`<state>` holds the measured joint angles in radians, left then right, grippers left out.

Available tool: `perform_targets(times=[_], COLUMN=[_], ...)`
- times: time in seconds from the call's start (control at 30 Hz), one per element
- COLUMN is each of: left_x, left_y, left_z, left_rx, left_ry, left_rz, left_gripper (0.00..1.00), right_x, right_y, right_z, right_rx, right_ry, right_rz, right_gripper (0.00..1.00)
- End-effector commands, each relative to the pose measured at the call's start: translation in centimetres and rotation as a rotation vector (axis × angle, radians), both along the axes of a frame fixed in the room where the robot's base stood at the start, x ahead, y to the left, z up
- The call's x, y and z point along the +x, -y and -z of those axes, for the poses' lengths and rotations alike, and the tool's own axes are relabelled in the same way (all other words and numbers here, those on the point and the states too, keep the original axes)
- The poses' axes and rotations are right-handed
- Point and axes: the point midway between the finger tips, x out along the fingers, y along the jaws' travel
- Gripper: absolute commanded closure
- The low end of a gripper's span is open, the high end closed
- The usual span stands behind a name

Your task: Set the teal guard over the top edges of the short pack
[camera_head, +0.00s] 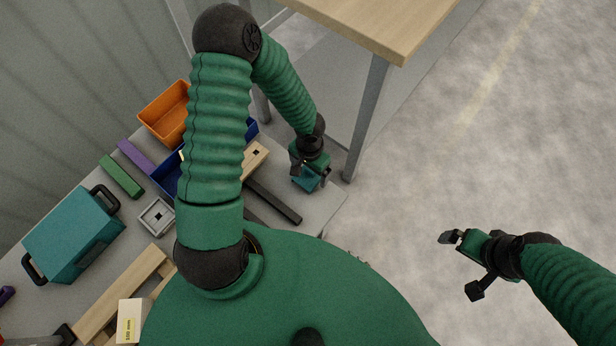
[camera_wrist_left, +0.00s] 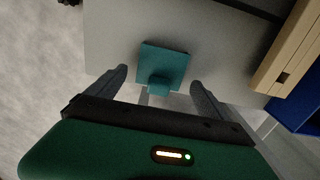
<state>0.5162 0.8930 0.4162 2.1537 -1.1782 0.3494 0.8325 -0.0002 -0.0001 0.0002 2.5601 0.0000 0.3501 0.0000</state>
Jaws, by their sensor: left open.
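The teal guard (camera_head: 306,180) is a small teal piece by the right end of the grey worktop. In the left wrist view the guard (camera_wrist_left: 163,62) shows as a square plate with a small block on its near side. My left gripper (camera_head: 310,170) is open above it, with one finger on each side of the block and gaps between. My right gripper (camera_head: 462,264) is open and empty over the floor at the right. I cannot tell which thing is the short pack; a pale wooden piece (camera_head: 256,154) with a dark square mark lies left of my left gripper.
A dark bar (camera_head: 274,203) lies near the guard. A blue bin (camera_head: 166,177) is partly hidden by my left arm. A wooden-topped table (camera_head: 385,22) with metal legs stands close behind my left gripper.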

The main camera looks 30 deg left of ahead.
Motion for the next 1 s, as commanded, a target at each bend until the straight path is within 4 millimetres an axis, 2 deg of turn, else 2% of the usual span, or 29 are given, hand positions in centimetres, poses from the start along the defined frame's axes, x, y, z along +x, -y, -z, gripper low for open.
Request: perform_targets(times=[0.03, 0.27, 0.73, 0.77, 1.0], left_x=[0.06, 0.04, 0.04, 0.04, 0.05], left_y=[0.00, -0.11, -0.10, -0.10, -0.10], left_z=[0.71, 0.66, 0.67, 0.67, 0.57], left_rx=[0.000, -0.001, -0.001, -0.001, -0.001], left_ry=[0.001, 0.003, 0.002, 0.002, 0.002], left_rz=[0.002, 0.000, 0.001, 0.001, 0.001], left_gripper=[0.09, 0.09, 0.71, 0.73, 0.74], right_x=[0.00, 0.00, 0.00, 0.00, 0.00], right_y=[0.01, 0.02, 0.01, 0.01, 0.01], right_z=[0.47, 0.30, 0.31, 0.31, 0.23], right_rx=[0.000, 0.000, 0.000, 0.000, 0.000], right_ry=[0.000, 0.000, 0.000, 0.000, 0.000], right_rz=[0.000, 0.001, 0.000, 0.000, 0.000], right_gripper=[0.00, 0.00, 0.00, 0.00, 0.00])
